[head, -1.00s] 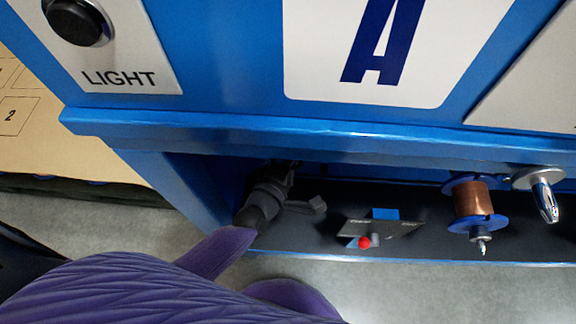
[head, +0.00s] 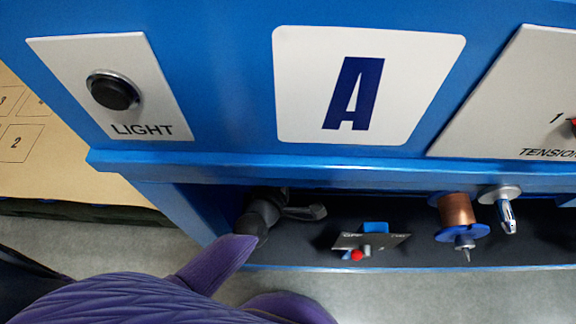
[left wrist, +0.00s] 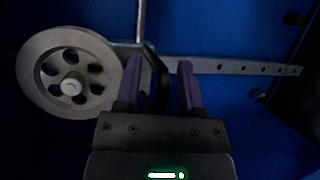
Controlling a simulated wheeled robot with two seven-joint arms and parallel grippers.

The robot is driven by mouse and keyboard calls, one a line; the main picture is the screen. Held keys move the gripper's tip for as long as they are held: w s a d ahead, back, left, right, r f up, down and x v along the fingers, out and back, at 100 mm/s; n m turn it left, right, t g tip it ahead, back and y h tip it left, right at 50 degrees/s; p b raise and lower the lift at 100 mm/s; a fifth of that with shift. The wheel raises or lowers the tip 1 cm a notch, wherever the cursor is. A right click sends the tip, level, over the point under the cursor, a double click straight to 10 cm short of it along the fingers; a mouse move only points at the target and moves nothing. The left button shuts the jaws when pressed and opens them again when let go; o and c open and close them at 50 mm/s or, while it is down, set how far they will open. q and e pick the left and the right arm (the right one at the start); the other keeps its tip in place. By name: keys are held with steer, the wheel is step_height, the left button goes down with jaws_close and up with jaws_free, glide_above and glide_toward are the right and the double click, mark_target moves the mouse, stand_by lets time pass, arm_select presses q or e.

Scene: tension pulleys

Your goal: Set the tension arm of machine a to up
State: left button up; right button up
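Machine a is the blue cabinet with a white plate lettered A (head: 368,85). In the left wrist view, the tension arm is a grey metal bar with holes (left wrist: 240,67), lying nearly level with a slight downward slope to the right. A spoked pulley wheel (left wrist: 70,84) sits at its left end. My left gripper (left wrist: 158,72) is open, its two purple fingers apart in front of the bar. A dark curved part shows between the fingers; whether they touch it I cannot tell. In the head view my left arm reaches into the bay under the panel, and its fingertips are hidden. My right gripper is out of view.
A black LIGHT button (head: 113,92) is on the upper left panel. A TENSION panel (head: 510,100) is at the right edge. In the bay are a small plate with a red knob (head: 357,255), a copper spool (head: 457,210) and a silver spindle (head: 507,212).

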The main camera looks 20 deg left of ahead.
arm_select(q)
steer(key=p+v, duration=0.3)
steer(key=v, duration=0.7)
steer(key=shift+p, duration=0.35)
steer(key=shift+s+f, duration=0.1)
